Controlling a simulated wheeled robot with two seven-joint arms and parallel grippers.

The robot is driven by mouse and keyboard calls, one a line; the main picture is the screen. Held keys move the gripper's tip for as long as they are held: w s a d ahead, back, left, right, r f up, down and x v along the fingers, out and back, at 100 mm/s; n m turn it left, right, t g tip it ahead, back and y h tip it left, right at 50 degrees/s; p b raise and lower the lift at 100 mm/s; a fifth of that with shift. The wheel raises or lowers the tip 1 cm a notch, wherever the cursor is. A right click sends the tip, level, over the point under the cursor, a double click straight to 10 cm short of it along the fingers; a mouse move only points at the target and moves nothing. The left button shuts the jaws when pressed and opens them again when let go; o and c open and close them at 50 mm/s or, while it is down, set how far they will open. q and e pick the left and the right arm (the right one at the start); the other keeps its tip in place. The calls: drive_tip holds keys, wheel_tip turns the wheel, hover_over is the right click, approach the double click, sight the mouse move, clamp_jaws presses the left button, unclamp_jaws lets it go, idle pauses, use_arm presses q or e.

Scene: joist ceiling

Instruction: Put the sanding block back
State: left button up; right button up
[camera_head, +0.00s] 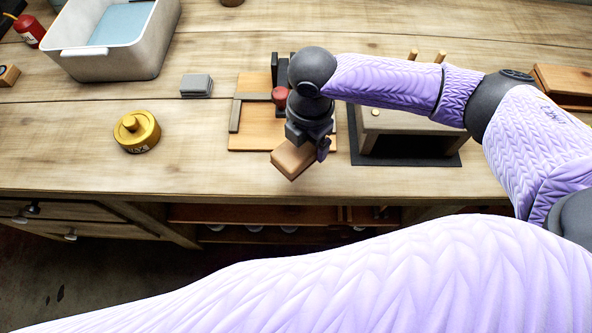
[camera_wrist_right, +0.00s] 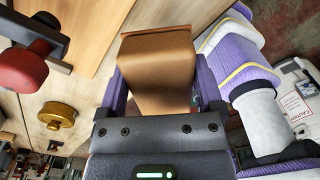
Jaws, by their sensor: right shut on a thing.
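The sanding block (camera_head: 293,160) is a brown block with a redder band along one face. In the right wrist view the block (camera_wrist_right: 158,75) sits between the two purple-sided fingers. Behind the gripper in the head view lies a wooden board (camera_head: 262,138) with raised strips. My left gripper is not in view.
The wooden bench (camera_head: 200,165) holds a yellow tin (camera_head: 136,131), a grey block (camera_head: 196,85), a white tub (camera_head: 120,62) and a red-knobbed dark tool (camera_head: 280,95). A wooden stand (camera_head: 410,122) sits on a dark mat (camera_head: 445,160). The front left is mostly clear.

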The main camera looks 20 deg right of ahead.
sight(307, 156)
wheel_tip(307, 156, down, 6)
drive_tip(key=shift+r+b, duration=0.1)
drive_tip(key=shift+b, duration=0.6)
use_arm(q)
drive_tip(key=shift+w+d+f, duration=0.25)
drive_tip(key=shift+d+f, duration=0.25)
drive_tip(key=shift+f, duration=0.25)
use_arm(e)
drive_tip(key=shift+f, duration=0.6)
drive_tip(key=o, duration=1)
drive_tip(key=shift+c, duration=0.2)
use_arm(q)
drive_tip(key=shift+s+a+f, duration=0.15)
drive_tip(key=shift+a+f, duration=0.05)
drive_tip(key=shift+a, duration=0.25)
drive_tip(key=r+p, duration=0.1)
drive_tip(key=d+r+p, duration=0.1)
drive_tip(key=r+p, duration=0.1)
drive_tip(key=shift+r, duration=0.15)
use_arm(e)
wheel_tip(307, 156, up, 13)
drive_tip(key=shift+r, duration=0.1)
